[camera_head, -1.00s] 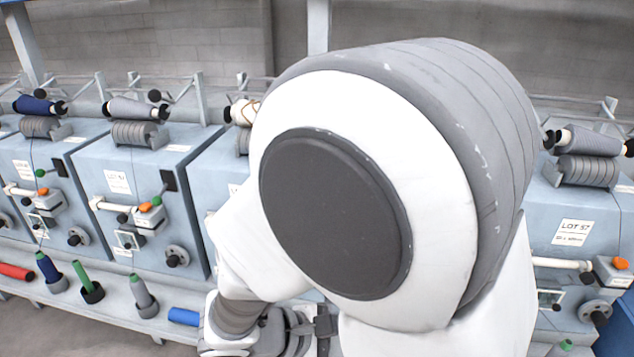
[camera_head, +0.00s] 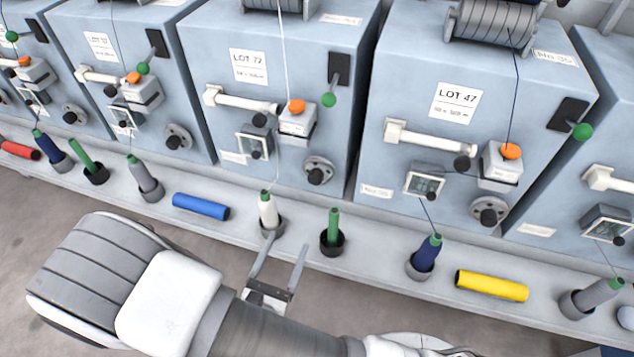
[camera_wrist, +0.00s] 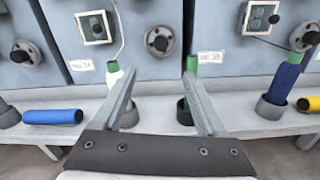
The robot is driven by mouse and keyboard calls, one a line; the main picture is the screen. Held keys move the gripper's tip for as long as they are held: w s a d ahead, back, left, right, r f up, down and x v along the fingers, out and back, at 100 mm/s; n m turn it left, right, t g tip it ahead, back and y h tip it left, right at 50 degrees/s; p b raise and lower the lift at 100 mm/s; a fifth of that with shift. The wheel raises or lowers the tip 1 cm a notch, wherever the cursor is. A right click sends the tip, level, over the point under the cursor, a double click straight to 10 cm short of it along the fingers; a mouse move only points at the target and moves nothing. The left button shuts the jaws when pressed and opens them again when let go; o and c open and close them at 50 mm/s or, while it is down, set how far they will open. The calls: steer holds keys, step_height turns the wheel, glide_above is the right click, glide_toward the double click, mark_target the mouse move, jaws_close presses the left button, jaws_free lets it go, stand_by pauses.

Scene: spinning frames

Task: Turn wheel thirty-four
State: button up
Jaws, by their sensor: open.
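Dark round wheels with a grey flange and black knob sit low on the blue-grey machine fronts. One wheel (camera_head: 318,170) is on the unit marked LOT 72, another (camera_head: 489,212) on the LOT 47 unit. My gripper (camera_head: 282,246) is open and empty in front of the shelf. In the wrist view, the LOT 72 wheel (camera_wrist: 160,41) shows ahead of and between the fingertips (camera_wrist: 159,74), apart from them.
A shelf (camera_head: 380,264) runs below the machines. It holds a white bobbin (camera_head: 268,212), a bare green tube (camera_head: 333,228), a dark blue bobbin (camera_head: 428,255), a blue roll (camera_head: 200,206) and a yellow roll (camera_head: 491,285). Threads rise from some bobbins.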

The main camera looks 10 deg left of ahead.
mark_target(314, 182)
steer(key=w+b, duration=0.1)
steer(key=w, duration=0.4)
steer(key=w+d+b, duration=0.1)
steer(key=w, duration=0.5)
steer(key=w+b, duration=0.1)
steer(key=w, duration=0.5)
steer(key=shift+d, duration=0.2)
jaws_close()
